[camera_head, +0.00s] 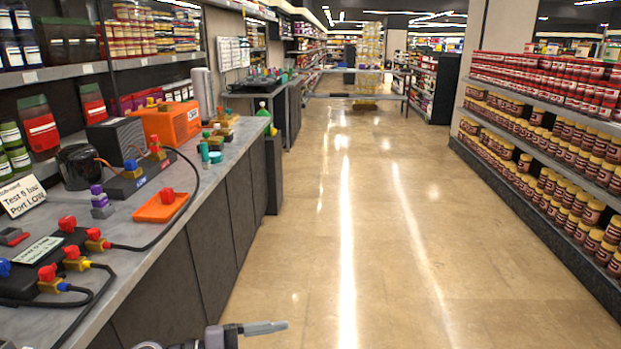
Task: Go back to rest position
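My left gripper (262,327) shows at the bottom edge, left of centre, in front of the grey counter and over the floor. Its fingers point right and are seen side-on, so I cannot tell how far apart they are. No object shows at its tips. My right gripper is out of view. On the counter (190,190) stand an orange box unit (172,123), a black round motor-like part (80,165) and a black block with coloured fittings (135,178).
An orange tray (158,208) holds a red knob. Black hoses with red and yellow fittings (55,284) lie at the near left. Stocked shelves (545,155) line the right. The aisle floor (390,250) is clear.

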